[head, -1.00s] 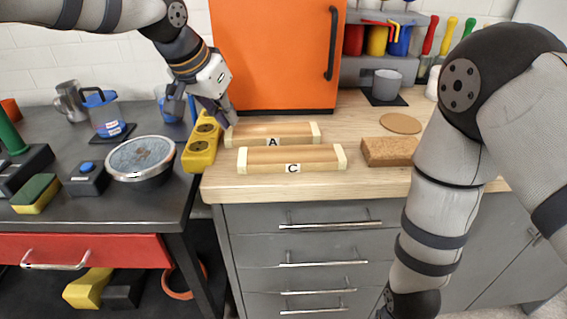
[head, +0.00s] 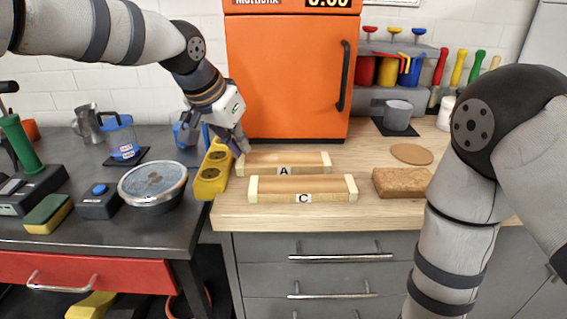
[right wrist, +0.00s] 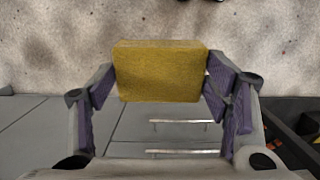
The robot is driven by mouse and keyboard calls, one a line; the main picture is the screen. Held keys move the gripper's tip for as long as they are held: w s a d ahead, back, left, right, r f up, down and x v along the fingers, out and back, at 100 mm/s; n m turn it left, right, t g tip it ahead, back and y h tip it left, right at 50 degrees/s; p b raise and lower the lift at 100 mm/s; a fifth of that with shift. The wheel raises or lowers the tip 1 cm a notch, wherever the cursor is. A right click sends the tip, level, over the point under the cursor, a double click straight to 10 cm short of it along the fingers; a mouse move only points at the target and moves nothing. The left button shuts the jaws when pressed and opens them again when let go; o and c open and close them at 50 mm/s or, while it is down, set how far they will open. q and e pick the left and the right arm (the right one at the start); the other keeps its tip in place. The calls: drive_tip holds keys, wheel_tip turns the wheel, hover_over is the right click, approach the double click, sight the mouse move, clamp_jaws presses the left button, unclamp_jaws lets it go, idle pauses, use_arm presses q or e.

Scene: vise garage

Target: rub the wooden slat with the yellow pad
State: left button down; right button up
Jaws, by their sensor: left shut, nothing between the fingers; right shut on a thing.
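The yellow pad (right wrist: 160,72) is a rough block between the purple-lined fingers of my right gripper (right wrist: 160,78) in the right wrist view. That gripper is shut on it, above the floor and in front of the drawers; the head view hides it. Two wooden slats with pale end caps lie side by side on the wooden worktop: slat A (head: 311,159) behind, slat C (head: 326,185) in front. My left gripper (head: 240,147) is shut and empty, its fingertips at the left end of slat A. I cannot tell whether they touch it.
A yellow socket block (head: 213,170) stands left of the slats. A cork block (head: 401,183) lies to their right, with a round cork mat (head: 411,154) behind it. An orange cabinet (head: 285,80) stands behind. A green-topped sponge (head: 47,213) lies on the dark bench.

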use_arm(q)
drive_tip(key=shift+f, duration=0.35)
wheel_tip(320, 180, up, 4)
drive_tip(key=shift+f+p, duration=0.25)
drive_tip(key=shift+p, duration=0.15)
use_arm(e)
drive_tip(key=shift+w+r, duration=0.4)
drive_tip(key=shift+r, duration=0.4)
use_arm(q)
drive_tip(key=shift+r, duration=1.25)
use_arm(e)
drive_tip(key=shift+w+r+t, duration=0.15)
drive_tip(key=shift+r+t, duration=0.15)
drive_tip(key=shift+r, duration=0.05)
